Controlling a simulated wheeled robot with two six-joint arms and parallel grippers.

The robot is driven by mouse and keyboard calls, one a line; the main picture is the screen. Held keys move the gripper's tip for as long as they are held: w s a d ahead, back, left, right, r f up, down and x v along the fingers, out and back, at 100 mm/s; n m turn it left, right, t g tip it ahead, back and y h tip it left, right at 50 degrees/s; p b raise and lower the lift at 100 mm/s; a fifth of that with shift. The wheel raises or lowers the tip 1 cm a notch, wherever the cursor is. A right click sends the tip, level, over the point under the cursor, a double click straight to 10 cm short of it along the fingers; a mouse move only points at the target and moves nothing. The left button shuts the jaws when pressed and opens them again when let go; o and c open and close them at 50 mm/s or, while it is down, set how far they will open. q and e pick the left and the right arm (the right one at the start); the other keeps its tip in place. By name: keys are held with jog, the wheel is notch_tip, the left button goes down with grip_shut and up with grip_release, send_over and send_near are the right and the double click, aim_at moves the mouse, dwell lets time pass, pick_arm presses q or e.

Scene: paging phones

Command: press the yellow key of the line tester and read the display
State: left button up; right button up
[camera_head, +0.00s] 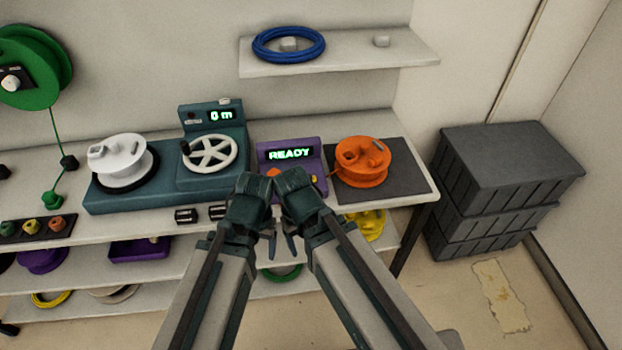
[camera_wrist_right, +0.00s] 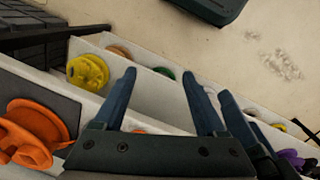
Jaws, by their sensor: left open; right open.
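The purple line tester (camera_head: 263,153) stands on the bench, its display (camera_head: 290,154) lit with green letters reading READY. My grippers and wrists cover much of its lower front. My left gripper (camera_head: 270,246) hangs open and empty in front of the bench edge, below the tester. My right gripper (camera_head: 290,247) hangs close beside it; in the right wrist view it is open with nothing between its fingers (camera_wrist_right: 162,92). Neither visibly touches the tester.
Right of the tester, an orange spool (camera_head: 362,160) sits on a dark mat (camera_head: 411,180). To the left stands a teal winding machine (camera_head: 128,197) with a white spool (camera_head: 118,152) and a display. Grey crates (camera_head: 500,190) are stacked at the right. Lower shelves hold coils and spools.

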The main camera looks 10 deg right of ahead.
grip_shut()
dwell(1.4)
